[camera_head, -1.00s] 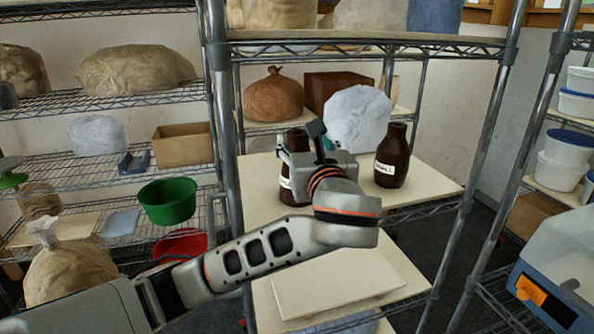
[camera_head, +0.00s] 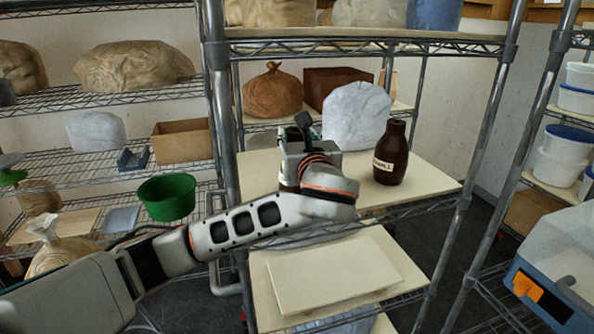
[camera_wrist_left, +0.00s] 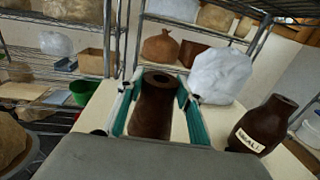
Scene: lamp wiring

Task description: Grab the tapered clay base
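A dark brown tapered piece (camera_wrist_left: 152,108) with a narrow, open round top stands upright on the pale shelf board in the left wrist view. It looks like the tapered clay base. My left gripper (camera_wrist_left: 158,100) has its teal-sided fingers spread, one on each side of this piece. The fingers look open around it, and I see no clear contact. In the head view, my left gripper (camera_head: 298,135) is over the left part of the middle shelf, and its body hides most of the brown piece. My right gripper is not in view.
A labelled brown bottle (camera_head: 391,155) stands to the right of the gripper. A white wrapped lump (camera_head: 357,115) is just behind. A metal upright (camera_head: 226,130) stands close on the left. A pale board (camera_head: 333,272) lies on the shelf below.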

